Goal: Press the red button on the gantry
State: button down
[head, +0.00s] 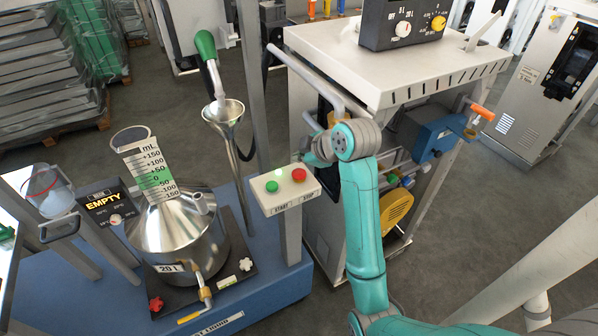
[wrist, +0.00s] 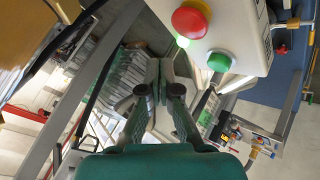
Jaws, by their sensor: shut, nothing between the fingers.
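The red button (head: 299,175) is a round dome on the right of a white control box (head: 284,190), above the STOP label. A green button (head: 271,186) is on the left above START. In the wrist view the red button (wrist: 190,20) is at the top, with the green button (wrist: 219,62) below it. My gripper (wrist: 160,72) is shut and empty, its dark fingers beside the box and apart from the red button. In the head view the gripper is just behind and right of the box, its fingertips hard to make out.
A small green lamp (head: 279,172) glows on the box. A metal funnel (head: 224,112) and a steel vessel (head: 172,225) stand left of it on the blue base. A white machine (head: 400,50) stands close behind my arm.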

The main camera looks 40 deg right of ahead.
aim_at(300, 174)
jog(key=shift+f, duration=1.25)
jog(key=shift+f, duration=0.2)
dwell(0.5)
jog(key=shift+f, duration=0.2)
jog(key=shift+f, duration=0.5)
dwell(0.8)
jog(key=shift+r, duration=0.9)
jog(key=shift+r, duration=2.5)
